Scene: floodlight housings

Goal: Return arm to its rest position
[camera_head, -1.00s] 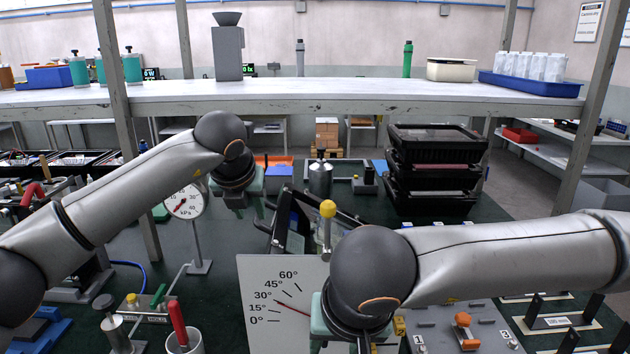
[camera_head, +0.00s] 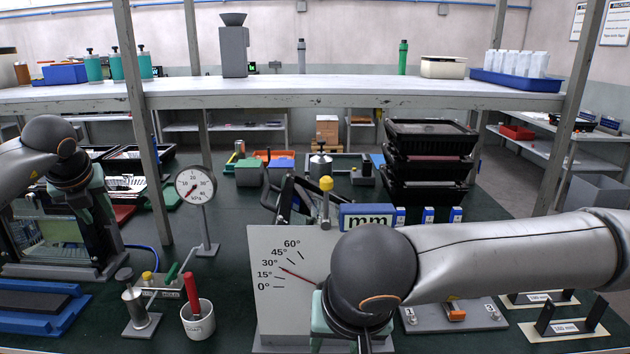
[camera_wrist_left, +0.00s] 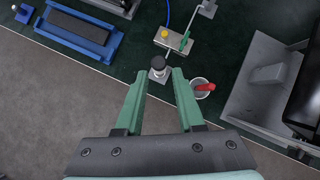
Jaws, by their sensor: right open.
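My left arm is drawn back to the left edge of the head view, with its left gripper (camera_head: 88,208) pointing down in front of a glass-fronted unit (camera_head: 50,235). In the left wrist view the left gripper (camera_wrist_left: 159,72) is open, its two green fingers apart with nothing held between them. Below its fingertips is a dark-knobbed metal post (camera_wrist_left: 159,66). My right arm reaches in from the right. Its right gripper (camera_head: 345,340) hangs over the front of the bench, mostly hidden by its own wrist and cut by the frame's bottom edge.
A white angle-scale board (camera_head: 285,265) stands beside the right wrist. A pressure gauge (camera_head: 196,185), a cup with a red-handled tool (camera_head: 198,325) and a blue fixture (camera_head: 40,310) stand left of it. Stacked black crates (camera_head: 430,160) stand behind. The bench's front edge borders bare floor (camera_wrist_left: 50,120).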

